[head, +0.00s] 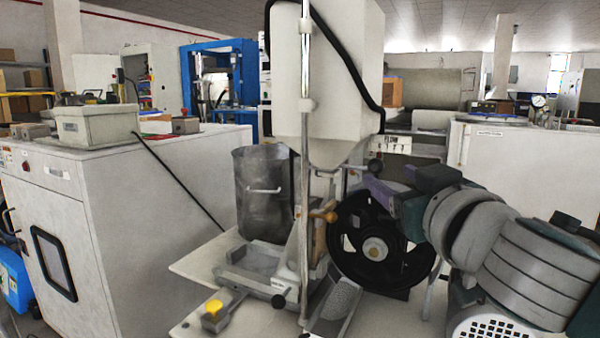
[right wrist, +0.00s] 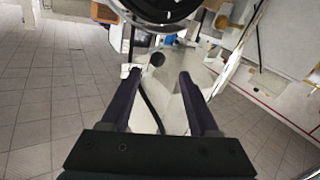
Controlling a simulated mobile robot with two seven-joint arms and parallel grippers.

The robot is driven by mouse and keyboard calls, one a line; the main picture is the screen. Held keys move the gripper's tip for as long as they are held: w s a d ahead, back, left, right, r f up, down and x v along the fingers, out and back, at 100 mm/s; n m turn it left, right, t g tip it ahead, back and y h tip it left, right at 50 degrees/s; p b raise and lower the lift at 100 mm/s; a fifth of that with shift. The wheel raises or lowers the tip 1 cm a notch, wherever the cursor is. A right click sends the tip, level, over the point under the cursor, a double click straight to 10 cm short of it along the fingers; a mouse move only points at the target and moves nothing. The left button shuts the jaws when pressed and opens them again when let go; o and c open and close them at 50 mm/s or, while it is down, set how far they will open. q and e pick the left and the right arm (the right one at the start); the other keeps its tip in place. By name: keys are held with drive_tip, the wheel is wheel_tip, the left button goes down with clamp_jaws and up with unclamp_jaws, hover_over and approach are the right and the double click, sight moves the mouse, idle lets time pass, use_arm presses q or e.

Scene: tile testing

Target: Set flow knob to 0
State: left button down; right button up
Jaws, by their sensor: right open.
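The flow knob (head: 375,166) is a small black ball on the machine, just below a white plate (head: 392,143) with FLOW lettering. It also shows in the right wrist view as a dark ball (right wrist: 156,59), between and a little beyond the fingertips. My right gripper (head: 372,181) has purple fingers and comes in from the right, close to the knob. In the right wrist view the gripper (right wrist: 160,74) is open, with nothing held between its fingers. The knob's setting cannot be read. My left gripper is not in view.
A black handwheel (head: 340,238) stands just below my right gripper. The pale hopper (head: 330,80) and a vertical metal rod (head: 305,200) rise to the left. A grey bucket (head: 263,200) stands behind the rod. A white cabinet (head: 130,220) fills the left side.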

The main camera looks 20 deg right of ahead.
drive_tip(key=shift+v, duration=1.65)
